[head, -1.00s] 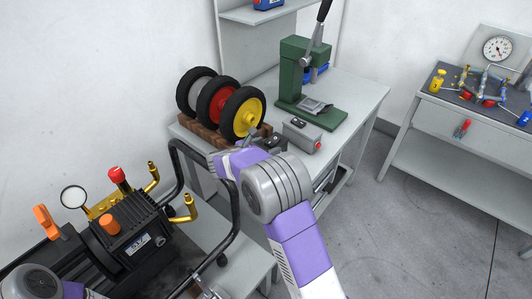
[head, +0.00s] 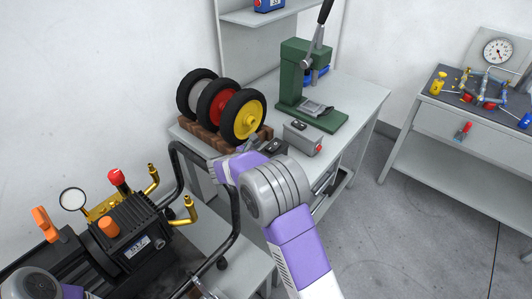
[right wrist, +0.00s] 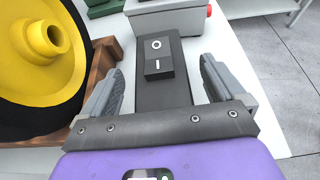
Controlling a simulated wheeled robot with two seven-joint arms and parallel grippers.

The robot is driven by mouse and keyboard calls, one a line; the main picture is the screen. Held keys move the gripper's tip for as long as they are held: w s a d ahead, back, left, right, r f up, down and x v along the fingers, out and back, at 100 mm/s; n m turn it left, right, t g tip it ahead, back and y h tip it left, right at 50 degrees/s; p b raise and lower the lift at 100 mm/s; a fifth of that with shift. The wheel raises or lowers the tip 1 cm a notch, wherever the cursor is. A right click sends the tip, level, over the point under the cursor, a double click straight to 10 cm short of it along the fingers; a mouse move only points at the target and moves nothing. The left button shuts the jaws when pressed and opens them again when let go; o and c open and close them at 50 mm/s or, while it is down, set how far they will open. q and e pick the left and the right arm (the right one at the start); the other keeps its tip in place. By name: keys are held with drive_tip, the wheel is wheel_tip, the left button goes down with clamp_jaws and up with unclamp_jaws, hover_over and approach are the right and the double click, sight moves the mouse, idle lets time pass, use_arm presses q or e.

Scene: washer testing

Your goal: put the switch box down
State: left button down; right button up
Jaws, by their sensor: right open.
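The switch box is a dark, narrow box (right wrist: 178,95) with a black rocker switch marked O and I on top. In the right wrist view it lies between the fingers of my right gripper (right wrist: 162,70), with a visible gap on either side. The gripper is open. In the head view the dark box (head: 276,147) sits at the table's front edge, just beyond my right gripper, whose fingers are mostly hidden by my own wrist. The box appears to rest on the table, but its underside is hidden. My left gripper is not in view.
A grey box with a red button (head: 303,139) stands just behind the switch box. Wheels on a wooden rack (head: 206,139) are close on the left. A green press (head: 305,85) stands behind. A black pump machine (head: 128,235) with a bent handle is at lower left.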

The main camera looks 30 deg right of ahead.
drive_tip(key=p+v, duration=0.2)
drive_tip(key=v, duration=1)
drive_tip(key=shift+s, duration=0.15)
